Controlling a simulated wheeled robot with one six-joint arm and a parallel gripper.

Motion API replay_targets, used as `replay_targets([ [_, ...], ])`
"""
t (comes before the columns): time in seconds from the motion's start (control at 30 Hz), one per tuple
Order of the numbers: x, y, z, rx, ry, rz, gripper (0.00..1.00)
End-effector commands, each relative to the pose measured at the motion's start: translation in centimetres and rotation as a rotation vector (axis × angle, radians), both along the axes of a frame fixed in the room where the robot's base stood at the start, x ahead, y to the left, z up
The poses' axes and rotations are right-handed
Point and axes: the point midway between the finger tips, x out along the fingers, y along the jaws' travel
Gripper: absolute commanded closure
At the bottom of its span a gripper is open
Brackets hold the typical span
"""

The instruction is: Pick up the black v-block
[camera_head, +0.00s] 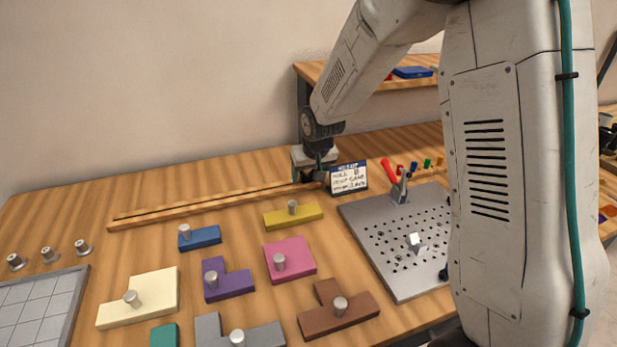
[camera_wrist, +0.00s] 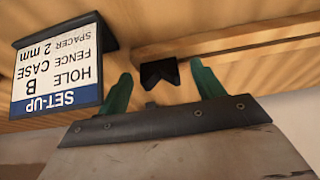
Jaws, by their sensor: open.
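The black v-block (camera_wrist: 160,72) shows in the wrist view as a small dark piece with a V notch, beside a wooden rail. My gripper (camera_wrist: 161,69) is open, with one green finger to each side of the v-block in the picture. The fingers look apart from it, and nothing is held. In the head view my gripper (camera_head: 318,174) is at the right end of the long wooden rail (camera_head: 210,206), just left of the set-up card. I cannot make out the v-block there.
The set-up card (camera_head: 349,178) stands close beside my gripper; it also shows in the wrist view (camera_wrist: 58,75). A perforated metal plate (camera_head: 375,236) with a clamp lies to the right. Several coloured knobbed blocks, including a yellow one (camera_head: 308,217), lie in front.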

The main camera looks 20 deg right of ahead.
Motion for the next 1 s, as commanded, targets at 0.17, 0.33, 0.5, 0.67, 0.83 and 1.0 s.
replay_targets([
  [0.17, 0.0, 0.0, 0.0, 0.0, 0.0, 0.0, 0.63],
  [0.33, 0.0, 0.0, 0.0, 0.0, 0.0, 0.0, 0.82],
  [0.5, 0.0, 0.0, 0.0, 0.0, 0.0, 0.0, 0.82],
  [0.67, 0.0, 0.0, 0.6, 0.0, -0.001, 0.0, 0.82],
  [0.83, 0.0, 0.0, 2.7, 0.0, -0.003, -0.001, 0.82],
  [1.0, -2.3, 0.1, 3.9, 0.0, 0.0, 0.001, 0.82],
])
